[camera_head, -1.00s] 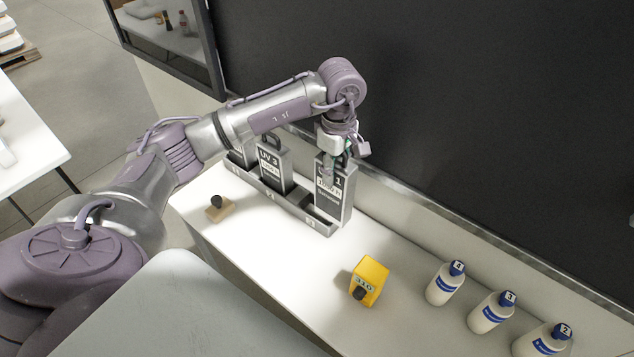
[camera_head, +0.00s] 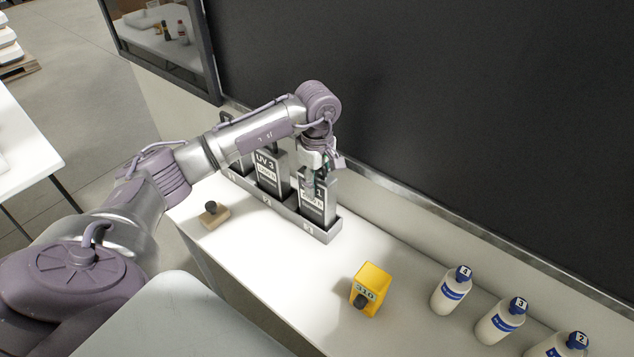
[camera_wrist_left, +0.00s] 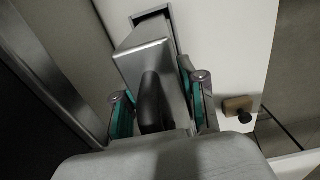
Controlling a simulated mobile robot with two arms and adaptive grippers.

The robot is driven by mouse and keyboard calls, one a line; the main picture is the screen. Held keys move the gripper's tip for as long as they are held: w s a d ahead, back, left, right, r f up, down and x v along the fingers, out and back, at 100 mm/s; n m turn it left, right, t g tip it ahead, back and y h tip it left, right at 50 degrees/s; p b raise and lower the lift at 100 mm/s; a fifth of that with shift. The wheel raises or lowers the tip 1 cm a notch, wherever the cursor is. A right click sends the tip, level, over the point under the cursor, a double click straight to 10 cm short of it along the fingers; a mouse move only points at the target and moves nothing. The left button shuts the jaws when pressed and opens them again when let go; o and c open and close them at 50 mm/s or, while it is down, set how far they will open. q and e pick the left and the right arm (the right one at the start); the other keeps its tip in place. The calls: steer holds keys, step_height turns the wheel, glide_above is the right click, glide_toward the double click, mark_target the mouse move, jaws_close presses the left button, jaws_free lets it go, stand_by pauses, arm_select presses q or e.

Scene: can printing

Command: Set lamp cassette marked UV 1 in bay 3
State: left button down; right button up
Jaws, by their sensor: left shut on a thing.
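The cassette marked UV 1 (camera_head: 313,206) is grey with a dark face and white label. It stands roughly upright in the right-hand bay of the grey rack (camera_head: 329,235), the bay marked 3. Its lower end is hidden behind the rack's front wall, so I cannot tell whether it touches the bottom. In the left wrist view the gripper (camera_wrist_left: 160,108) has a finger on each side of the handle (camera_wrist_left: 150,100). My right gripper is not in view.
The UV 3 cassette (camera_head: 267,176) stands in the middle bay, and another cassette (camera_head: 237,158) is in the left bay, partly hidden by my arm. A wooden stamp (camera_head: 214,216), a yellow block marked 310 (camera_head: 366,284) and several white bottles (camera_head: 451,292) are on the white bench. A dark wall panel rises behind.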

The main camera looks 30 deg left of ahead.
arm_select(q)
steer(key=c, duration=1.1)
jaws_free()
steer(key=shift+f, duration=0.15)
steer(key=o, duration=0.4)
steer(key=shift+o, duration=0.2)
steer(key=shift+r, duration=0.25)
steer(key=shift+w+r, duration=0.1)
steer(key=shift+r, duration=0.15)
step_height(320, 180, up, 11)
steer(key=b, duration=0.3)
steer(key=shift+f, duration=0.15)
steer(key=shift+r, duration=0.35)
